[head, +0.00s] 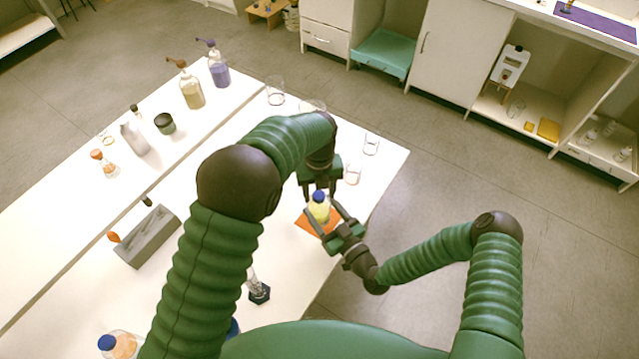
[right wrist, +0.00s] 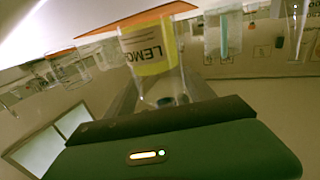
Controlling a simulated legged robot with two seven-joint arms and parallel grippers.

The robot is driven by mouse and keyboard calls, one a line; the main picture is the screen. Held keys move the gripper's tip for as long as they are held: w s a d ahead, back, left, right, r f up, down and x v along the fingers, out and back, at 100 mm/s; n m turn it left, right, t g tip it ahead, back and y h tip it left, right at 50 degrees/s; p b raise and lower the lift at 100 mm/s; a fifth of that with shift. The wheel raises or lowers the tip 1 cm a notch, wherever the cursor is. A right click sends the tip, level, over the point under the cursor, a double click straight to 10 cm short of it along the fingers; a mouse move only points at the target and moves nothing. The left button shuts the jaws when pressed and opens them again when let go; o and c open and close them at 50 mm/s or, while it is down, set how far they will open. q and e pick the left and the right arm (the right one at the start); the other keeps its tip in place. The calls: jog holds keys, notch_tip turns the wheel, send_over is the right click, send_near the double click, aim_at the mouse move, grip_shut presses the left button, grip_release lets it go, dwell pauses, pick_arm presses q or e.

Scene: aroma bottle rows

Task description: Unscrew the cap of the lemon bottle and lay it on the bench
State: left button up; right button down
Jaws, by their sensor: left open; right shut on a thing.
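The lemon bottle (head: 321,213) stands on an orange mat (head: 303,222) near the right part of the bench (head: 385,165). It has a blue cap (head: 319,196) on top and yellow content. In the right wrist view, which is upside down, the lemon bottle (right wrist: 150,50) shows its yellow "LEMON" label. My right gripper (head: 324,214) is shut on the bottle from the front right. My left gripper (head: 319,188) is open just above the cap, fingers pointing down on either side of it. Whether the fingers touch the cap cannot be told.
Glass beakers (head: 371,144) stand behind and right of the arms. A grey holder (head: 148,238) is at left. Pump bottles (head: 191,92) and an orange-topped flask (head: 105,164) stand on the far bench. A blue-capped bottle (head: 118,344) is at front left.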

pick_arm(q)
grip_shut()
dwell(0.3)
